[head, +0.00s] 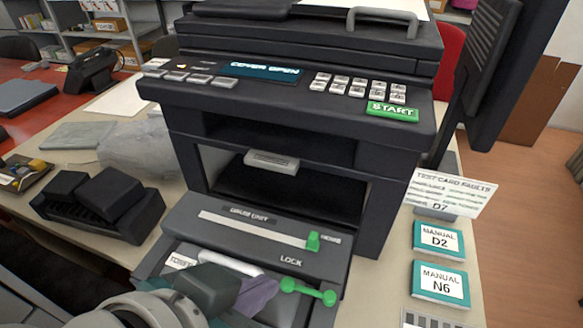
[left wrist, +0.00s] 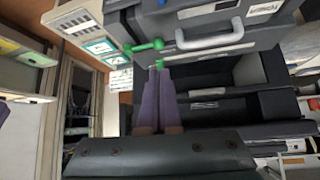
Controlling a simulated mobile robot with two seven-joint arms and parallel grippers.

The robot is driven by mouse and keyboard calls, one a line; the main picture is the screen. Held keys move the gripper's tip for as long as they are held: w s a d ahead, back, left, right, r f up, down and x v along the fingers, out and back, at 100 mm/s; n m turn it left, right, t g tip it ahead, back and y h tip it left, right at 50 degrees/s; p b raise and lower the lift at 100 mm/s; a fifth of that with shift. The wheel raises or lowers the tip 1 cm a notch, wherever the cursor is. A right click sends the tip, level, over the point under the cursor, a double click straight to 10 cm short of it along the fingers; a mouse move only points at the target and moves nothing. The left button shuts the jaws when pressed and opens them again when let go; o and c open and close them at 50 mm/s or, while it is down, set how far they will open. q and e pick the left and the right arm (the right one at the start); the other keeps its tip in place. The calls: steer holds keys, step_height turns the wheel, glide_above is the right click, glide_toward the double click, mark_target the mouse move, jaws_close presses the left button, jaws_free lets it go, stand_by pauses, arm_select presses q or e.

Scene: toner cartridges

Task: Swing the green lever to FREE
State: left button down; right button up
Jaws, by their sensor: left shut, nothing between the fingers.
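The green lever (head: 309,291) sits low on the front of the open printer, below the word LOCK; it lies nearly level, with a round knob at each end. No FREE label is readable. The lever also shows in the left wrist view (left wrist: 146,47), just beyond my fingertips. My left gripper (head: 272,286) has purple fingers, shut and empty, pointing at the lever's left end. In the left wrist view its fingertips (left wrist: 159,70) are close below the lever; I cannot tell whether they touch. My right gripper is not in view.
A white bar handle (head: 230,263) is left of the lever. A green slider tab (head: 313,242) stands near HOME on the drum unit (head: 250,227). The display (head: 262,71) reads COVER OPEN. Manuals (head: 439,241) lie at right; black cartridges (head: 100,200) sit in a rack at left.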

mark_target(308, 291)
arm_select(q)
steer(key=b+x, duration=0.2)
steer(key=x, duration=0.7)
steer(key=shift+w+d+f+b, duration=0.1)
steer(key=shift+w+f+b, duration=0.1)
steer(key=shift+b, duration=0.15)
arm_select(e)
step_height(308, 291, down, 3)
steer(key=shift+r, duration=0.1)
